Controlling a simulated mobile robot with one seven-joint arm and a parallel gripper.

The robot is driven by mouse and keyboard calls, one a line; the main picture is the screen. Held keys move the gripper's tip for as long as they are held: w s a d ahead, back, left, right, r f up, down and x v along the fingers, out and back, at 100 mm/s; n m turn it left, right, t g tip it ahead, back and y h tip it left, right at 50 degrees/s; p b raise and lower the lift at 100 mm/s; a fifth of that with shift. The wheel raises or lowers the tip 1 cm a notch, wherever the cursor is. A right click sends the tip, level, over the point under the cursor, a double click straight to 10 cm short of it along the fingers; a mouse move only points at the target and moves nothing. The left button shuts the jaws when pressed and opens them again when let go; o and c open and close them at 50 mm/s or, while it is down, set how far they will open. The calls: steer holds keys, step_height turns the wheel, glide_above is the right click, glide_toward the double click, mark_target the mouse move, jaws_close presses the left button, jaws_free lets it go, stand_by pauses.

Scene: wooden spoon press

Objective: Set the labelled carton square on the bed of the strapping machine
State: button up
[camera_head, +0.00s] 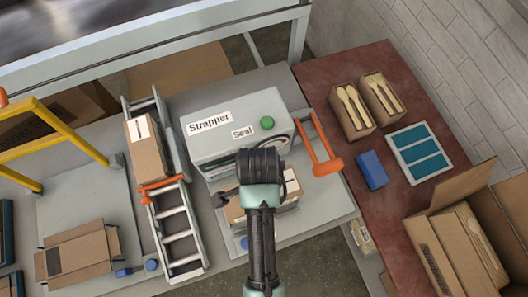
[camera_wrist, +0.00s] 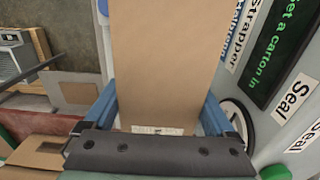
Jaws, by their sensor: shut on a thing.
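My gripper (camera_wrist: 160,118) is shut on a brown carton (camera_wrist: 165,60), its blue fingers on either side. In the head view the carton (camera_head: 288,200) shows partly under my wrist, with a white label patch at its right end. The strapping machine (camera_head: 205,150) is grey, marked Strapper and Seal, with a green button. The carton is in front of it, over the machine's pale bed (camera_head: 325,205). I cannot tell whether the carton touches the bed. In the wrist view the machine's lit screen (camera_wrist: 285,45) shows green text, partly cut off.
Another carton (camera_head: 147,150) marked 1 lies on the roller conveyor (camera_head: 178,225) at left. An orange frame (camera_head: 322,150) stands right of the machine. An open carton (camera_head: 75,255) is at lower left. Spoon boxes (camera_head: 352,112), a blue block (camera_head: 371,170) and a tray (camera_head: 394,143) are on the red-brown table.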

step_height(320, 180, down, 4)
steer(key=shift+s+a+f, duration=0.15)
steer(key=shift+f, duration=2.25)
steer(key=shift+f, duration=0.15)
steer(key=o, duration=1.4)
